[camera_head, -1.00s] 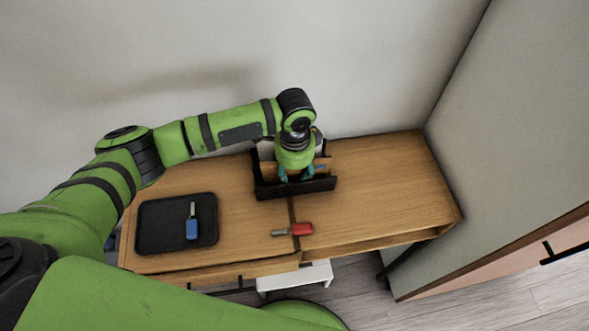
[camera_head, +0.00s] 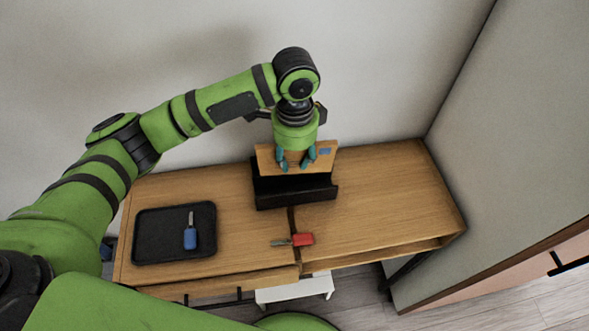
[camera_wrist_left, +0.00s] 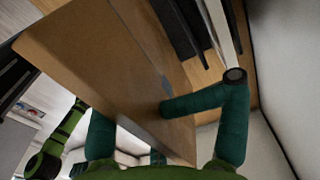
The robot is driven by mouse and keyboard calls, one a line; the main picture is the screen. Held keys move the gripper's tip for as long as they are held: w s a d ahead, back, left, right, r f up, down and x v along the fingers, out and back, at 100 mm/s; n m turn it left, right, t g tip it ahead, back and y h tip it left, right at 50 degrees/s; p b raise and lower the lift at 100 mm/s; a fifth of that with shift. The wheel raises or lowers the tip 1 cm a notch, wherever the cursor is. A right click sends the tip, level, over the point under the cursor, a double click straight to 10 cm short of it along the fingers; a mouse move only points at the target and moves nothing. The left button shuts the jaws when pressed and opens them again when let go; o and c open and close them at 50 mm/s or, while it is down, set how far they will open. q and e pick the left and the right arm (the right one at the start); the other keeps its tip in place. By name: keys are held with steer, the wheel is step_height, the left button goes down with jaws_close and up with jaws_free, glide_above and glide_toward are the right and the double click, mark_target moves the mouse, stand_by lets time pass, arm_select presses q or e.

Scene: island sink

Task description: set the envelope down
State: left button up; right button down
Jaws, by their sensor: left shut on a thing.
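The brown envelope (camera_head: 268,158) with a small blue patch is held upright above the black holder (camera_head: 295,192) on the desk. My left gripper (camera_head: 294,163) points down with its teal fingers shut on the envelope. In the left wrist view the envelope (camera_wrist_left: 105,70) fills the middle as a broad brown panel between the fingers. The envelope's lower edge is at or just above the holder's back part; I cannot tell whether they touch. My right gripper is not in view.
A black tray (camera_head: 150,235) with a blue-handled object (camera_head: 190,236) lies on the desk's left. A red-handled object (camera_head: 303,239) lies in front of the holder. The desk's right half (camera_head: 385,195) is clear. The wall stands close behind.

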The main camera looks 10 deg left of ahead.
arm_select(q)
steer(key=shift+r, duration=0.35)
steer(key=shift+a, duration=0.1)
